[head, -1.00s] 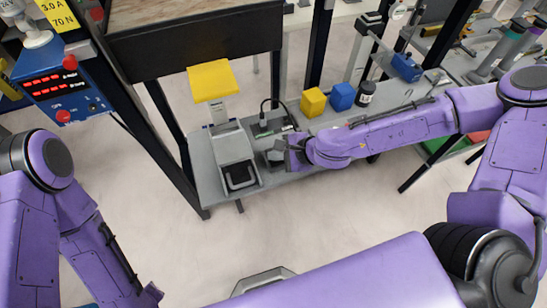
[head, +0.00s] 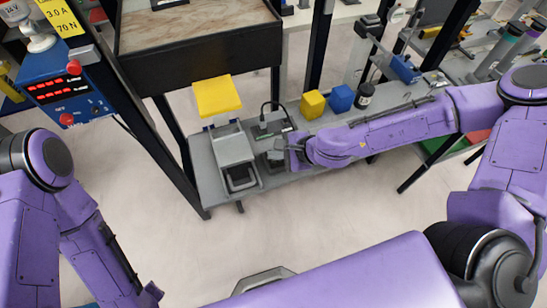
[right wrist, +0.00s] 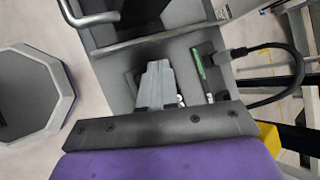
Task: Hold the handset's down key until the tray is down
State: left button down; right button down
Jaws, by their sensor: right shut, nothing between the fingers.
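A yellow tray (head: 217,95) tops a grey lift (head: 233,150) on the low grey shelf. The tray stands a little above the lift's grey housing. My right gripper (head: 274,157) reaches in from the right, low over the shelf beside the lift. In the right wrist view the fingers (right wrist: 158,70) are shut and empty, pointing at a dark thing beneath them. That is probably the handset, but the fingers hide most of it, and its down key is not visible. I cannot tell whether the fingertips touch it. My left arm shows at left; its gripper is out of frame.
A black cable (right wrist: 285,95) runs from a plug by a green-marked part (right wrist: 197,75). A yellow block (head: 313,104), a blue block (head: 341,97) and a dark jar (head: 364,94) stand along the shelf behind my right forearm. A dark-sided table (head: 195,60) overhangs behind.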

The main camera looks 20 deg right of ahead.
notch_tip(320, 180, up, 5)
jog(key=p, duration=0.4)
jog(key=shift+p, duration=0.3)
dwell(0.7)
